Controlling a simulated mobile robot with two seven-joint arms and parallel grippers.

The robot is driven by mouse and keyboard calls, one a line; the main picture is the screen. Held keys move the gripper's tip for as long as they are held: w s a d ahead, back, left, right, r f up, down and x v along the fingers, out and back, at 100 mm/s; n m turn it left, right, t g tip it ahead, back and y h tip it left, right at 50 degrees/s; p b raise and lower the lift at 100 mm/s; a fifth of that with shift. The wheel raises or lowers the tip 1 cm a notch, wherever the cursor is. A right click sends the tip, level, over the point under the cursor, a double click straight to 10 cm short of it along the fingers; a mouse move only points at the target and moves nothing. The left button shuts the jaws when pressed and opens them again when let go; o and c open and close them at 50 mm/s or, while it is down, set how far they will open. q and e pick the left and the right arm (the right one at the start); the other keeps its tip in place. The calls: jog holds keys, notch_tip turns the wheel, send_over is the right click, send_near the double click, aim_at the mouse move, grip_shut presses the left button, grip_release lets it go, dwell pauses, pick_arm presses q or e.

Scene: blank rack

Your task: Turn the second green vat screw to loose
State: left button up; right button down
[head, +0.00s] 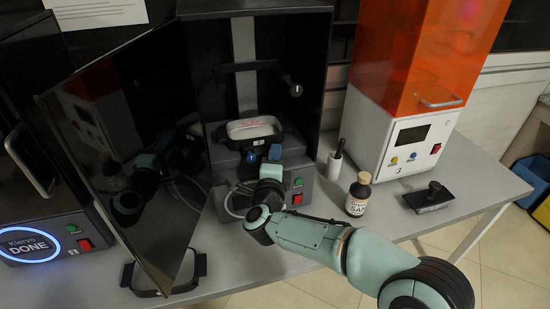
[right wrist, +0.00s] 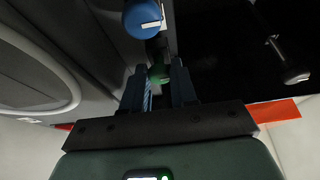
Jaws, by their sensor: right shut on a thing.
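The middle printer stands open, with a pale vat (head: 252,129) in a dark frame inside it. My right arm reaches into the printer from the front right, and my right gripper (head: 266,158) is just in front of the vat. In the right wrist view, its two fingers (right wrist: 161,88) are shut on a small green screw (right wrist: 159,73). A blue knob with a white mark (right wrist: 143,18) shows just beyond it. The hand hides the green screw in the head view, and the screw's turn cannot be read. My left gripper is not in view.
The dark glossy door (head: 120,160) stands open at the left and mirrors my arm. An orange-hooded printer (head: 410,110), a dark bottle (head: 359,194), a white-and-black tool (head: 335,160) and a black handled plate (head: 428,197) stand at the right. A dark frame (head: 165,292) lies at the front.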

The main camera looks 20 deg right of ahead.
jog(key=c, duration=0.9)
grip_release()
jog(key=shift+s, duration=0.1)
jog(key=v, duration=1.3)
jog(key=shift+s, duration=0.15)
